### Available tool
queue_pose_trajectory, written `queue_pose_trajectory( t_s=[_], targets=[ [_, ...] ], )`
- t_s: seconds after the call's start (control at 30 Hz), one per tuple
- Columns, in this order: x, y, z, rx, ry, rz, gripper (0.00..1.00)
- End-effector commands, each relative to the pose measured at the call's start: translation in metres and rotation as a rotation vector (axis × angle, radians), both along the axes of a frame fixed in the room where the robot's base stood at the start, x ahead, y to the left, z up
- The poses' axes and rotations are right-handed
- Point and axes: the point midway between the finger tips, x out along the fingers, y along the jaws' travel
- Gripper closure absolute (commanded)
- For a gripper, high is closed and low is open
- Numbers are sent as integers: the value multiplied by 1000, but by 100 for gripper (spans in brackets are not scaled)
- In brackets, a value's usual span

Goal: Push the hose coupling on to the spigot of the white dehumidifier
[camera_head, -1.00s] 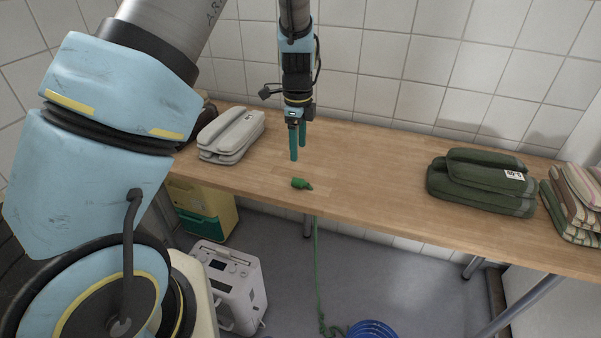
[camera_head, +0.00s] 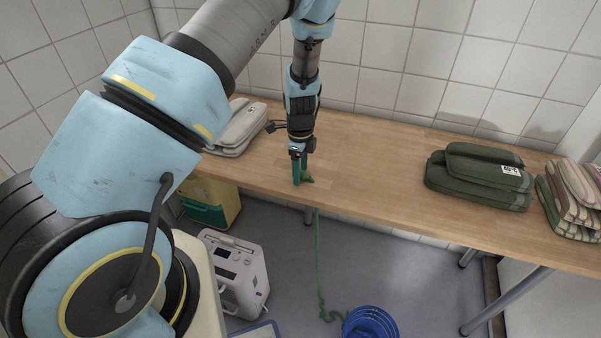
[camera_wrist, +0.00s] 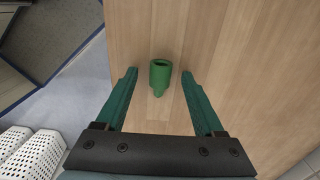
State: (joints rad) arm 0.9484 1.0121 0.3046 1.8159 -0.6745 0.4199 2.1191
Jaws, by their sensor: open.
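The green hose coupling (camera_head: 309,179) lies on the wooden table near its front edge. In the wrist view the coupling (camera_wrist: 160,75) shows a wide hollow end at the top and a narrower end towards my gripper. My gripper (camera_wrist: 159,73) is open, with its two green fingers on either side of the coupling and gaps to both. In the head view my gripper (camera_head: 301,181) points down at the coupling and partly hides it. The white dehumidifier (camera_head: 246,266) stands on the floor below the table's front edge. I cannot make out its spigot.
A green hose (camera_head: 318,250) hangs from the table edge to the floor near a blue coil (camera_head: 370,323). Grey folded cloth (camera_head: 238,127) and dark green folded cloth (camera_head: 478,180) lie on the table. A yellow-green box (camera_head: 217,205) stands beneath. The middle tabletop is clear.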

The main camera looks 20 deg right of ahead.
Motion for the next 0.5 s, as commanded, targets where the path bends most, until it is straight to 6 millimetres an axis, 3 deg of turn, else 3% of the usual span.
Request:
queue_pose_trajectory(
  t_s=[0.23, 0.5],
  targets=[
    [0, 0, -1, -1, -1, 1, 31],
    [0, 0, -1, -1, -1, 1, 62]
  ],
)
